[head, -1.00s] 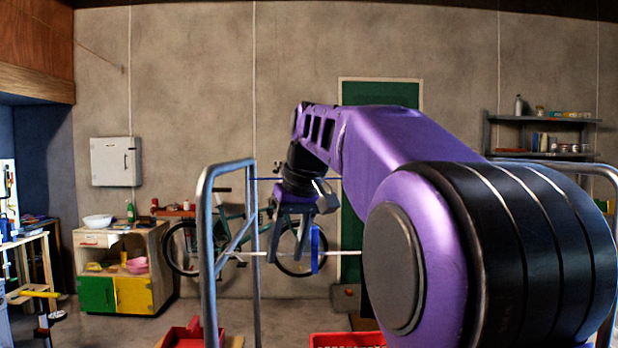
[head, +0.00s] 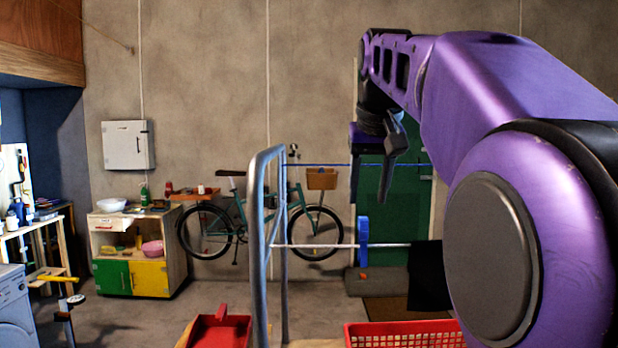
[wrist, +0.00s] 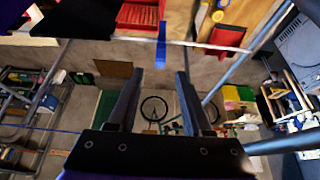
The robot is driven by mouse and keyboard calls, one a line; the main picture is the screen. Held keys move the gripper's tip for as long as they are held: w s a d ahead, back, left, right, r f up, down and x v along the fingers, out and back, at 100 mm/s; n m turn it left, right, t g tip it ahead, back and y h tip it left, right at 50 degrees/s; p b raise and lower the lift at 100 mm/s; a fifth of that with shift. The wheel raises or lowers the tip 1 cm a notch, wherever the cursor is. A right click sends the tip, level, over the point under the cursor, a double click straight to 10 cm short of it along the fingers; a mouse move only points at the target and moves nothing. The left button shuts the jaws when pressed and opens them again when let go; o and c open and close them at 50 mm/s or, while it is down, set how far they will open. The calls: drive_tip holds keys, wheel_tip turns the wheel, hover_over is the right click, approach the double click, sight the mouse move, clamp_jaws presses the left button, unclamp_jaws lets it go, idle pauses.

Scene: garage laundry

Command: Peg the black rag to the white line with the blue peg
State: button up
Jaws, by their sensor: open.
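The blue peg (head: 362,241) is upright at the white line (head: 310,245) in the head view; the wrist view also shows the peg (wrist: 161,50) crossing the line. The black rag (head: 428,277) hangs at the line to the right of the peg, with a gap between them. My arm hides the rag's right side. My gripper (head: 388,185) is above the peg, apart from it. In the wrist view my gripper (wrist: 156,75) is open, with nothing between its fingers.
A grey metal frame (head: 263,220) stands at the left end of the line. A blue line (head: 325,164) runs higher up. A red basket (head: 405,334) and a red dustpan (head: 220,328) are below. A bicycle (head: 240,215) stands by the wall.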

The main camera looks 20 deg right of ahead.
sight(364, 218)
drive_tip(key=shift+b+x, duration=1.6)
drive_tip(key=shift+x, duration=2.25)
clamp_jaws()
drive_tip(key=shift+r+p, duration=2)
drive_tip(key=shift+r, duration=0.75)
